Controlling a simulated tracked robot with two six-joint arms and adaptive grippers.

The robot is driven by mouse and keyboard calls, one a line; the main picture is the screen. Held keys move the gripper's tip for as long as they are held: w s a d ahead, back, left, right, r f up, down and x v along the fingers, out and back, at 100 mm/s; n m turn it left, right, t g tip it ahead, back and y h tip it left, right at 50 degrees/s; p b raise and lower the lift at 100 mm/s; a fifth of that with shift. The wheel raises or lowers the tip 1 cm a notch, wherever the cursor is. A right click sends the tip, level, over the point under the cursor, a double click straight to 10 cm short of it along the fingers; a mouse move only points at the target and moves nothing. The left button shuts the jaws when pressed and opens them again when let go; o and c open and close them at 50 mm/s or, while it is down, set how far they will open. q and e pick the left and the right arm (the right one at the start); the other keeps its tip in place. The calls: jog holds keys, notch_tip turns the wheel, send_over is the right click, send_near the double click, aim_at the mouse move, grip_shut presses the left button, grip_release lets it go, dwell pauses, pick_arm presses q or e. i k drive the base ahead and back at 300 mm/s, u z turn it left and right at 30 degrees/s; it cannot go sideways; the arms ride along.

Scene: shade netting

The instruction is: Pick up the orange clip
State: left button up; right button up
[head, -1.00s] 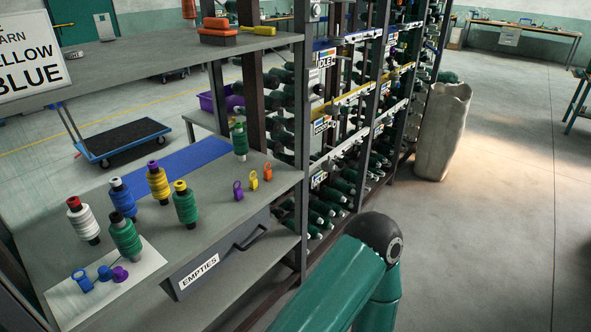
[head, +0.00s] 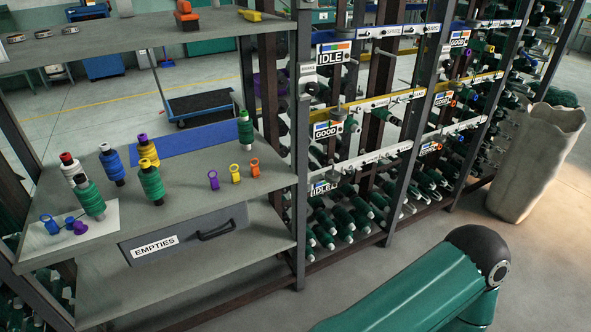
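The orange clip (head: 255,167) stands on the grey shelf (head: 225,203), near its front right part. It is a small ring-topped clip at the right end of a short row. A yellow clip (head: 235,173) stands just left of it, and a purple clip (head: 213,180) stands left of that. The clips stand apart from one another. Neither of my grippers shows in the head view. Only a green link of my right arm shows at the lower right, well away from the clips.
Several thread spools (head: 151,183) stand on the shelf's left half. One green spool (head: 245,130) stands behind the clips. A white card (head: 45,244) holds blue and purple clips. A drawer marked EMPTIES (head: 185,236) hangs below. A rack upright (head: 301,150) bounds the shelf's right side.

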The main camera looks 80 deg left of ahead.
aim_at(255, 169)
jog(key=z, duration=0.2)
jog(key=i, duration=0.85)
jog(key=u, duration=1.9)
jog(key=i, duration=0.3)
jog(key=u, duration=2.55)
jog(key=k, duration=0.5)
jog(key=u, duration=0.35)
jog(key=i, duration=1.55)
jog(key=z, duration=0.4)
